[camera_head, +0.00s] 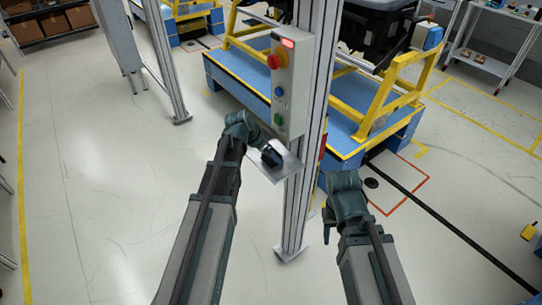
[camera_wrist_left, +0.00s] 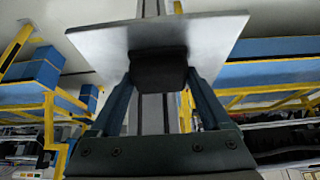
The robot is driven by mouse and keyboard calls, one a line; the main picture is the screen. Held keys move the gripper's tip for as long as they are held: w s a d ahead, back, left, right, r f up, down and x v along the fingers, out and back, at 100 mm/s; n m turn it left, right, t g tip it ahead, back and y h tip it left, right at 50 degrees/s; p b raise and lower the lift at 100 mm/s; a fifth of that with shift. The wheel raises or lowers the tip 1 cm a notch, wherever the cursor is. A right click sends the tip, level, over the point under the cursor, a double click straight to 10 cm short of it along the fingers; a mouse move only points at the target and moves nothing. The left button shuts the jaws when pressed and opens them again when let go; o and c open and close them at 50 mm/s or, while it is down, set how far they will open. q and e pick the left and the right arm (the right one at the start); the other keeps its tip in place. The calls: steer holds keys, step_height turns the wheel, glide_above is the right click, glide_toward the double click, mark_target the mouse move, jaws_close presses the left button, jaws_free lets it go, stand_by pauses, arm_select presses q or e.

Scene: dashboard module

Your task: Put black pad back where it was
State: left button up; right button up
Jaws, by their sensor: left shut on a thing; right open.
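The black pad (camera_head: 272,156) is at the small metal shelf (camera_head: 262,176) on the upright post, below the button box. In the left wrist view the black pad (camera_wrist_left: 158,70) sits between the two fingers of my left gripper (camera_wrist_left: 160,82), against the flat grey plate (camera_wrist_left: 220,32). My left gripper (camera_head: 264,150) is shut on the pad in the head view, with its fingers partly hidden. Whether the pad rests fully on the plate is hard to tell. My right gripper (camera_head: 329,218) is open and empty, low and to the right of the post; its fingertips are hard to make out.
The button box (camera_head: 286,80) with a red stop knob is mounted on the metal post (camera_head: 313,110), just above the shelf. A blue and yellow platform (camera_head: 345,130) stands behind the post. Open floor (camera_head: 110,190) lies to the left.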

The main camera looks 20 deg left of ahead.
arm_select(q)
steer(key=shift+f, duration=0.15)
steer(key=o, duration=1.3)
steer(key=shift+c, duration=0.2)
steer(key=shift+r, duration=0.2)
steer(key=shift+r+p, duration=0.2)
steer(key=shift+p, duration=0.1)
steer(key=p+v, duration=1)
steer(key=v, duration=0.2)
steer(key=s+d+f+n+g+y, duration=0.3)
steer(key=s+d+g+y, duration=0.2)
steer(key=s+d, duration=1.2)
steer(key=shift+s+n, duration=0.4)
steer(key=shift+s, duration=0.7)
steer(key=shift+f, duration=0.15)
